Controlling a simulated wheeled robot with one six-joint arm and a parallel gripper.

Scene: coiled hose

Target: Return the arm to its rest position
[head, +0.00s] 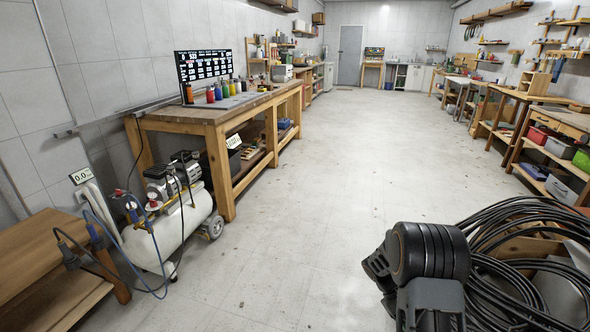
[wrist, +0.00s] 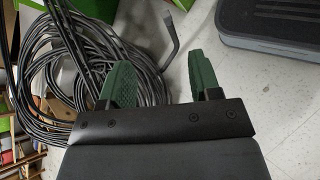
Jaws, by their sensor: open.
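My gripper (wrist: 160,84) shows in the wrist view with its two green fingertips apart and nothing between them. Black coiled hose (wrist: 62,88) lies beyond and to the left of the fingers, with a grey curved end piece (wrist: 170,42) seen beyond the gap. In the head view my dark arm stands at the lower right, in front of the left side of the coiled hose (head: 530,235). The fingertips cannot be made out in the head view.
A white air compressor (head: 170,235) with blue hose stands at the left, beside a wooden workbench (head: 205,115). A low wooden bench (head: 45,255) is at the lower left. Shelves with bins (head: 560,150) line the right. The middle floor (head: 320,190) is clear.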

